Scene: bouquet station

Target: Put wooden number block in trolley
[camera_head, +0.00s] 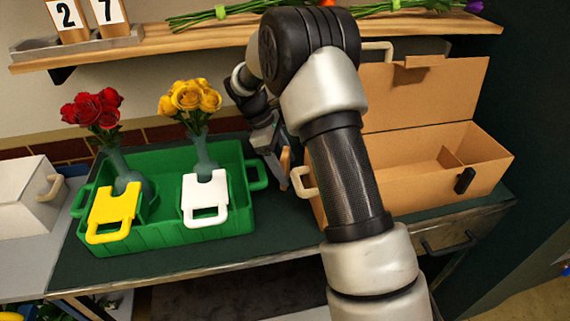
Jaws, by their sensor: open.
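Two wooden number blocks stand in a grey tray (85,47) on the shelf at the top left. One block (68,20) shows "2" and the other block (106,14) shows "7". My gripper (280,157) is open, pointing down between the green crate and the cardboard box, well below and right of these blocks. A small wood-coloured piece (286,167) shows beside its fingers; I cannot tell whether it is a block or whether it is touched. My arm partly hides this area. I cannot clearly tell which surface is the trolley; a grey top (42,255) shows at the left.
A green crate (150,237) holds red roses (95,107) and yellow roses (189,97) in vases, with yellow and white handled pieces at its front. An open cardboard box (400,195) stands at the right. A white box (25,195) is at the left. Flowers lie along the shelf (190,38).

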